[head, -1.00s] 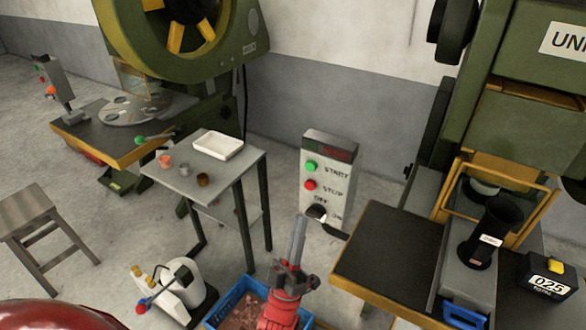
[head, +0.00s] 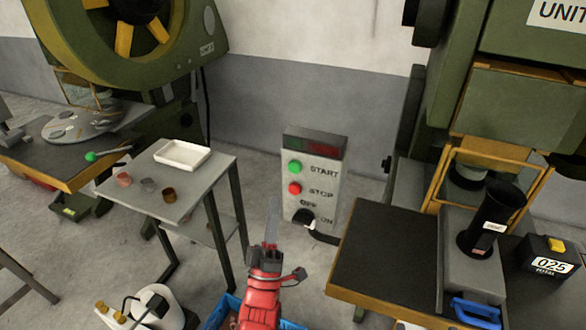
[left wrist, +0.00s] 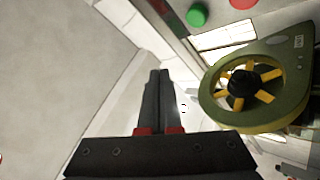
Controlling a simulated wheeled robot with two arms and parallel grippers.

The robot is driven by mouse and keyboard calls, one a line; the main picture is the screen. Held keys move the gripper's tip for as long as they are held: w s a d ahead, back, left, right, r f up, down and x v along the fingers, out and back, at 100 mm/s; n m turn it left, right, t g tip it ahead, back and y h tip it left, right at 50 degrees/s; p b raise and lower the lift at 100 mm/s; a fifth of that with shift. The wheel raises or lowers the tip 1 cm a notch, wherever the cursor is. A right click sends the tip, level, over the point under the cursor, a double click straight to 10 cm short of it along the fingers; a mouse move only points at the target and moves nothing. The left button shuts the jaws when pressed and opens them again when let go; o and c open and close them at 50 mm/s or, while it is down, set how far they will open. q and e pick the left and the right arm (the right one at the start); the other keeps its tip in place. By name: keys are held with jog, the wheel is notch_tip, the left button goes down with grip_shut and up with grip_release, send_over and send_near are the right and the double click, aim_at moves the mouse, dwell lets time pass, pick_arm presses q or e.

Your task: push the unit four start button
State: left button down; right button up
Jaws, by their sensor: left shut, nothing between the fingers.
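A grey control box (head: 314,217) stands in the middle of the head view, with a green START button (head: 295,167), a red STOP button (head: 295,188) and a black OFF/ON switch below them. My left gripper (head: 272,205) is shut and empty, pointing up, below and left of the buttons in the head view and apart from them in the picture. In the left wrist view its closed fingers (left wrist: 158,75) point up the picture, and the green button (left wrist: 197,15) shows at the top edge, right of the fingertips. The red button (left wrist: 243,3) is partly cut off there. My right gripper is out of view.
A press with a black-topped table (head: 385,255) stands right of the box; a counter marked 025 (head: 549,261) sits there. A small grey table (head: 205,190) with a white tray (head: 182,155) and several small cups stands left. A blue crate (head: 291,324) is partly hidden below my arm.

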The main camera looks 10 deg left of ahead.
pick_arm(q)
jog(key=b, duration=0.2)
send_near(294, 164)
notch_tip(294, 164, up, 4)
jog(key=w, duration=0.2)
jog(key=shift+w+a+r, duration=0.25)
jog(key=shift+w+r, duration=0.05)
jog(key=shift+w, duration=0.1)
jog(key=shift+w, duration=0.2)
dwell(1.4)
jog(key=shift+w+d, duration=0.1)
jog(key=shift+w, duration=0.1)
jog(key=shift+w+d+b, duration=0.1)
jog(key=shift+w+b, duration=0.3)
jog(key=shift+w, duration=0.1)
dwell(0.6)
jog(key=shift+s, duration=0.9)
